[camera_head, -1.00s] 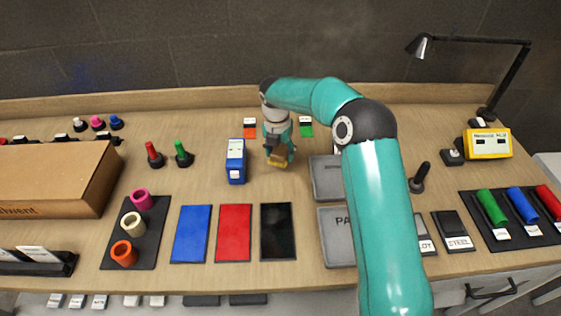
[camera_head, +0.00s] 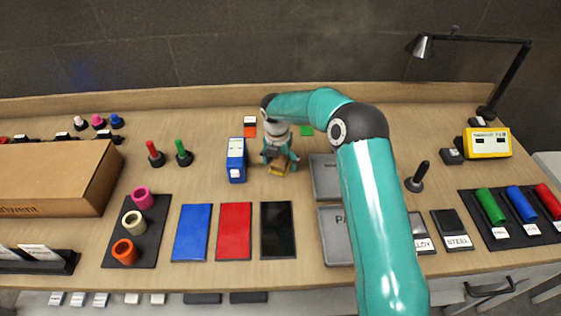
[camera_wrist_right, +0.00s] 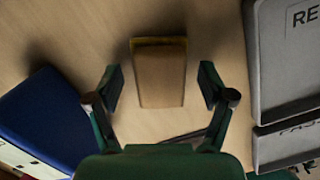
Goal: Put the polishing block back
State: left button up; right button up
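The polishing block (camera_head: 279,170) is tan with a yellow edge and sits at the middle of the bench, right of a blue boxy item. In the right wrist view the block (camera_wrist_right: 158,78) lies between the two fingers, with a clear gap on each side. My right gripper (camera_head: 281,160) is over the block with its fingers spread; it also shows in the right wrist view (camera_wrist_right: 161,84), open and holding nothing. I cannot tell how far above the bench the fingertips are. My left gripper is not in view.
The blue item (camera_head: 236,161) stands close left of the gripper. Grey lidded cases (camera_head: 326,177) lie close right. Blue, red and black (camera_head: 278,231) panels lie in front. An orange-and-white marker (camera_head: 250,127) and a green marker (camera_head: 306,131) are behind. Bare bench lies left of the blue item.

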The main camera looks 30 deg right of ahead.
aim_at(278, 163)
jog(key=shift+r, duration=0.1)
notch_tip(278, 163, up, 12)
jog(key=a+b, duration=0.1)
jog(key=shift+s+a, duration=0.15)
jog(key=shift+s, duration=0.2)
jog(key=shift+s, duration=0.1)
dwell(0.6)
